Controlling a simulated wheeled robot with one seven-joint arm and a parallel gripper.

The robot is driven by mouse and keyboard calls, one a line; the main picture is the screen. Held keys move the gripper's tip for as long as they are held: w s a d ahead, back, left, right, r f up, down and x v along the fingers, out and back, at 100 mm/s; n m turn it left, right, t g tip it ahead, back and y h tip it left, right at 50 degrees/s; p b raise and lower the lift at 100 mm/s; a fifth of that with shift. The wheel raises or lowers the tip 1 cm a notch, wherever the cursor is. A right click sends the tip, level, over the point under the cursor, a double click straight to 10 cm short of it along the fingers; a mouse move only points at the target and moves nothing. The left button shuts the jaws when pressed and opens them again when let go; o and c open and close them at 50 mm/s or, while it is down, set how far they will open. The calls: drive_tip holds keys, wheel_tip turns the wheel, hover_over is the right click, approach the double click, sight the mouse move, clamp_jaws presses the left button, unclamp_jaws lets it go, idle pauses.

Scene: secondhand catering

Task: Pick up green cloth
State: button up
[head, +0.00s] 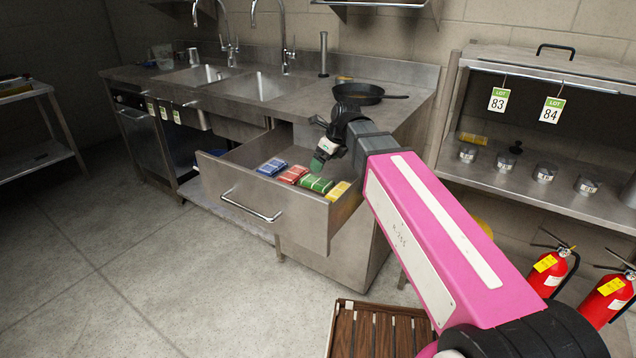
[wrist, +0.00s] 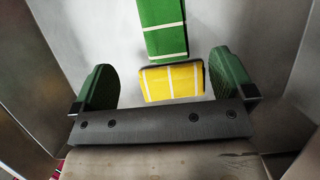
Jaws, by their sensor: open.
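The green cloth (head: 315,183) is folded, with pale stripes, and lies in the open metal drawer (head: 283,214) between the red cloth and the yellow cloth. In the wrist view the green cloth (wrist: 162,27) lies beyond the yellow cloth (wrist: 172,82), and its top end is cut off by the frame. My gripper (head: 319,158) is above the drawer in the head view. In the wrist view my gripper (wrist: 163,80) is open and empty, its green fingers on either side of the yellow cloth. I cannot tell its exact height above the cloths.
A red cloth (head: 292,174) and a blue cloth (head: 272,167) lie in the same drawer. The drawer's metal walls stand close around. A black pan (head: 358,93) is on the counter behind. Red fire extinguishers (head: 548,270) and a slatted wooden item (head: 372,330) are at the right and front.

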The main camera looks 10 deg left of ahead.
sight(316, 180)
drive_tip(key=x, duration=0.9)
drive_tip(key=shift+w+f, duration=0.15)
drive_tip(key=shift+f, duration=0.3)
drive_tip(key=c, duration=1)
drive_tip(key=shift+r, duration=0.15)
drive_tip(key=shift+c, duration=0.2)
drive_tip(key=shift+r, duration=0.5)
wheel_tip(316, 180, up, 3)
drive_tip(key=shift+r, duration=0.1)
drive_tip(key=s+a+r, duration=0.5)
drive_tip(key=s+r, duration=0.1)
drive_tip(key=s, duration=0.4)
drive_tip(key=shift+r, duration=0.3)
drive_tip(key=shift+s+a, duration=0.15)
drive_tip(key=o, duration=0.3)
drive_tip(key=shift+c, duration=0.7)
